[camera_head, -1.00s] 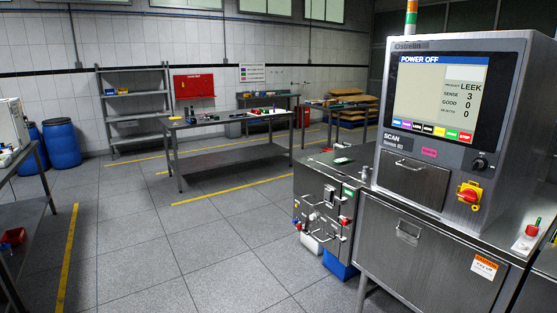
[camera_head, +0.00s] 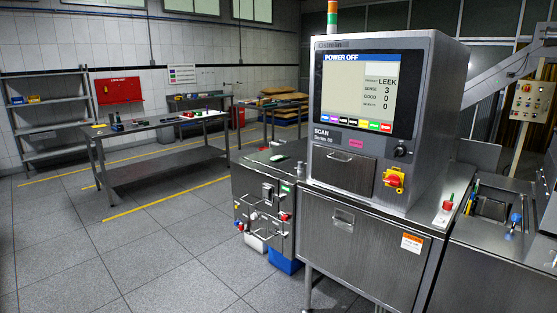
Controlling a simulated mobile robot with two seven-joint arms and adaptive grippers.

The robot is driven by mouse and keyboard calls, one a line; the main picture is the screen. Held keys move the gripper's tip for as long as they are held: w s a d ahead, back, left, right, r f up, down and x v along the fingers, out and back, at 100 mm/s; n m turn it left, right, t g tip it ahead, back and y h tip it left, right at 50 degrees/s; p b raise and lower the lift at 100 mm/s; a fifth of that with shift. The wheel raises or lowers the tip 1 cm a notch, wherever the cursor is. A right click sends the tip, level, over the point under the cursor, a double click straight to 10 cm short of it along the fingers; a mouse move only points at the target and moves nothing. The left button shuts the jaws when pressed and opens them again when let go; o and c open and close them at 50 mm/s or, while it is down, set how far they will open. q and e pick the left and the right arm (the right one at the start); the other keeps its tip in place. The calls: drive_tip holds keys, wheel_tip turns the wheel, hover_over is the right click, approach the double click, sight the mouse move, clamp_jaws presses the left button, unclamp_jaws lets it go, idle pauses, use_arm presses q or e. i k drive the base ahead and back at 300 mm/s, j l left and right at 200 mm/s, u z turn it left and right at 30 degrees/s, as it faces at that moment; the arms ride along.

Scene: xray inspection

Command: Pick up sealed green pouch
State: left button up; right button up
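No item here is clearly a sealed green pouch. A small green and white item (camera_head: 278,158) lies on the steel surface just left of the X-ray scanner; it is too small to tell what it is. The grey scanner (camera_head: 352,172) has a screen (camera_head: 352,95) reading POWER OFF. Neither of my grippers is in view.
A steel table (camera_head: 165,124) with several small items stands at the back left, beside grey shelves (camera_head: 54,115). A steel cabinet (camera_head: 355,248) supports the scanner. A conveyor section (camera_head: 490,208) is at the right. The floor (camera_head: 130,262) at front left is clear.

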sight(281, 157)
drive_tip(key=i+j+u, duration=0.45)
drive_tip(key=i+u, duration=0.15)
drive_tip(key=i, duration=0.25)
drive_tip(key=i+j+u, duration=0.15)
drive_tip(key=i, duration=0.6)
drive_tip(key=i+j+u, duration=0.15)
drive_tip(key=i, duration=0.6)
drive_tip(key=i+z, duration=0.4)
drive_tip(key=i+j+z, duration=0.15)
drive_tip(key=z, duration=0.3)
drive_tip(key=i+j+z, duration=0.25)
drive_tip(key=z, duration=0.15)
drive_tip(key=i+j+z, duration=0.15)
drive_tip(key=z, duration=0.3)
drive_tip(key=i+j+z, duration=0.1)
drive_tip(key=j+z, duration=0.3)
drive_tip(key=i+j+z, duration=0.1)
drive_tip(key=z, duration=0.35)
